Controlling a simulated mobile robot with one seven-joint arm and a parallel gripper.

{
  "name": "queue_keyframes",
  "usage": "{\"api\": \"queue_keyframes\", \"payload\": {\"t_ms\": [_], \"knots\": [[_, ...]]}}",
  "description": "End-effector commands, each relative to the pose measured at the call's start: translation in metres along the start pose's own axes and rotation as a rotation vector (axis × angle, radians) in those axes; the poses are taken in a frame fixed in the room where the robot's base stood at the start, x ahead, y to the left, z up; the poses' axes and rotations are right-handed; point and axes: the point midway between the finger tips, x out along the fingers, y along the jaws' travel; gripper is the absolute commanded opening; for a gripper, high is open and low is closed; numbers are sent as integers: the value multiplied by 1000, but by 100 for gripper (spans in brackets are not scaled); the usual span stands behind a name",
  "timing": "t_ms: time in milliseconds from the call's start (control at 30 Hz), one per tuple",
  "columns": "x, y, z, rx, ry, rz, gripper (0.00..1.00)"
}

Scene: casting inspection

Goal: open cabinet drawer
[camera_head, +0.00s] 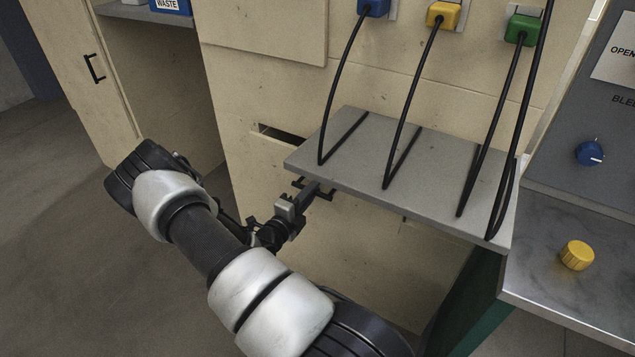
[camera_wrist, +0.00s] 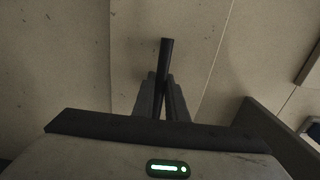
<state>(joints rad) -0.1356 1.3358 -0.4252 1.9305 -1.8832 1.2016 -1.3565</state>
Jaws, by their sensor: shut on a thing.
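The beige cabinet drawer (camera_head: 275,165) is below the grey shelf in the head view. A dark gap (camera_head: 283,133) shows along its top edge at the left, and the shelf hides the rest of that edge. Its black bar handle (camera_head: 299,182) sits under the shelf's front left part. My gripper (camera_head: 313,190) is at the handle, shut on it. In the wrist view my gripper's two dark fingers (camera_wrist: 162,85) close on the handle bar (camera_wrist: 167,52), whose end sticks out beyond them. The beige drawer front fills the background there.
The grey shelf (camera_head: 400,170) juts out just above my gripper, with several black cables hanging onto it from blue, yellow and green plugs. A panel with a yellow knob (camera_head: 577,255) stands at the right. Open floor (camera_head: 120,270) lies at the left.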

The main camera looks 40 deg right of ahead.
Motion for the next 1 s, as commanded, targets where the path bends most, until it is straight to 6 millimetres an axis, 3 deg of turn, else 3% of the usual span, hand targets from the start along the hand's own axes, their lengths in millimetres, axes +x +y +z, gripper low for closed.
{"api": "queue_keyframes", "payload": {"t_ms": [300,500,733,1000], "knots": [[-99,-2,2,-3,-8,2,0],[-153,-1,1,-1,-6,1,0],[-193,0,1,-1,-4,1,0],[-208,0,0,0,-1,-1,0]]}}
